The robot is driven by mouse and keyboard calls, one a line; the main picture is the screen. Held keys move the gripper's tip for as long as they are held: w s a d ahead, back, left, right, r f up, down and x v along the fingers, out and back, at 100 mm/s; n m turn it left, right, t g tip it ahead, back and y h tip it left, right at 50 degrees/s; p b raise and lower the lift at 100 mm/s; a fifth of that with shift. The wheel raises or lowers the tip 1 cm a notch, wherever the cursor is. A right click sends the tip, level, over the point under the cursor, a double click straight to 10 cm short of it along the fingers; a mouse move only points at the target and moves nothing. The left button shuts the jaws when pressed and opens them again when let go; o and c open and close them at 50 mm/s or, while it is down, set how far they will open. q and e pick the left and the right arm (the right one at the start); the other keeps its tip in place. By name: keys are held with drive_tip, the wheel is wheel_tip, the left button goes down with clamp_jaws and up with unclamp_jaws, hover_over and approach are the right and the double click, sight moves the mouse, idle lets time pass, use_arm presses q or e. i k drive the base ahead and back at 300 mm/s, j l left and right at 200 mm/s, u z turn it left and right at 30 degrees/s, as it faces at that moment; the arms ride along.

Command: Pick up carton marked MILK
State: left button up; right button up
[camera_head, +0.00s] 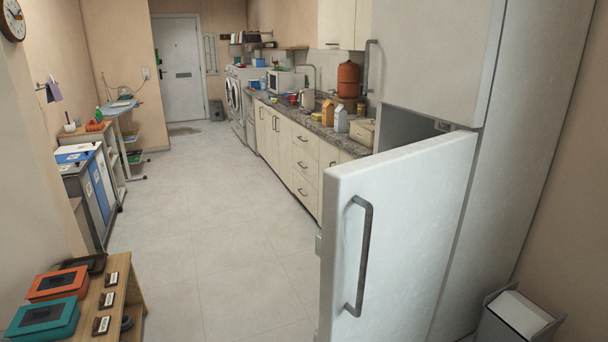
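Two gable-topped cartons stand upright on the right-hand counter, partway down the room. One is an orange carton (328,113), the other a white carton (341,120) with a tan top, just to its right. Any lettering on them is too small to read, so I cannot tell which is marked MILK. Neither of my grippers is in view.
An open fridge door (400,235) juts into the room at right, in front of the counter (300,118). A low wooden bench (110,315) with coloured boxes stands at lower left. Grey bins (90,190) line the left wall. The tiled floor (215,220) between is clear.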

sight(340, 117)
drive_tip(key=i+j+u, duration=0.25)
drive_tip(key=i+u, duration=0.15)
drive_tip(key=i, duration=0.35)
drive_tip(key=i+u, duration=0.4)
drive_tip(key=i, duration=0.35)
drive_tip(key=i+z, duration=0.2)
drive_tip(key=i, duration=0.2)
drive_tip(key=i+j+z, duration=0.2)
drive_tip(key=i, duration=0.2)
drive_tip(key=i+z, duration=0.35)
drive_tip(key=i+j+z, duration=0.2)
drive_tip(key=i+z, duration=0.15)
drive_tip(key=i+j+z, duration=0.35)
drive_tip(key=i+z, duration=0.2)
drive_tip(key=z, duration=0.2)
drive_tip(key=i+z, duration=0.15)
drive_tip(key=z, duration=0.3)
